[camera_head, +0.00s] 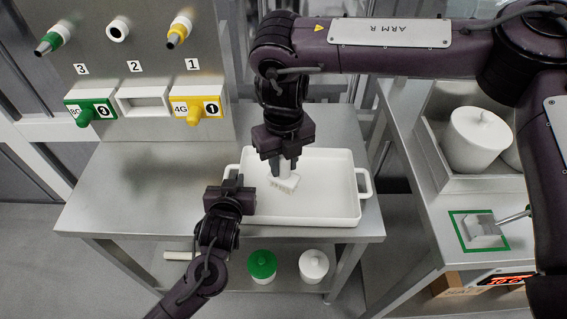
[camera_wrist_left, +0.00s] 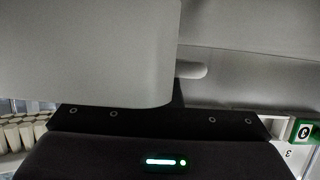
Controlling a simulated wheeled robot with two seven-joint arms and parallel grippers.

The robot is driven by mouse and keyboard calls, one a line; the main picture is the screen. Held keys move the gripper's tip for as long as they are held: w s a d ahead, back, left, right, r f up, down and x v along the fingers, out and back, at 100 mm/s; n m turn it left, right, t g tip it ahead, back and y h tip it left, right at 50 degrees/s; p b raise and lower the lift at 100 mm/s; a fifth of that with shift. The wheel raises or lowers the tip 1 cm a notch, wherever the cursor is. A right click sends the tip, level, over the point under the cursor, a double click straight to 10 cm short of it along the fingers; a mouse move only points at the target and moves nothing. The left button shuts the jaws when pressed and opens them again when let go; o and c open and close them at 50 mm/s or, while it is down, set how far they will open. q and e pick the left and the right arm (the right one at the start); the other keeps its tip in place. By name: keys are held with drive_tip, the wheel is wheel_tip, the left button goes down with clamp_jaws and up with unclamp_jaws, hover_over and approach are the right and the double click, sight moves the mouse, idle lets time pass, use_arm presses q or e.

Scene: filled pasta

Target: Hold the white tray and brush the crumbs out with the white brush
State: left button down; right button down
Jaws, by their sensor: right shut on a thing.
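The white tray (camera_head: 332,190) lies on the steel table, with a loop handle at its right end. My left gripper (camera_head: 234,187) is at the tray's left end, where it hides the handle there; I cannot tell whether its fingers are closed on it. In the left wrist view a large pale surface fills much of the picture close up, and the fingers do not show clearly. My right gripper (camera_head: 284,156) is shut on the white brush (camera_head: 285,183), its bristles down over the left half of the tray. I cannot make out crumbs.
The steel table (camera_head: 110,195) has free room to the left. A panel with numbered nozzles and green, white and yellow holders stands behind. Green-lidded (camera_head: 262,264) and white-lidded (camera_head: 313,264) jars sit below. A side counter at right holds a white lidded pot (camera_head: 474,143) and a scraper-like tool (camera_head: 486,228) on a green-framed square.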

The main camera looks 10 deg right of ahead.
use_arm(q)
drive_tip(key=c, duration=1.6)
unclamp_jaws()
drive_tip(key=shift+o, duration=0.2)
drive_tip(key=shift+s, duration=0.1)
drive_tip(key=v, duration=1.1)
drive_tip(key=shift+s+a, duration=0.1)
drive_tip(key=shift+s, duration=0.3)
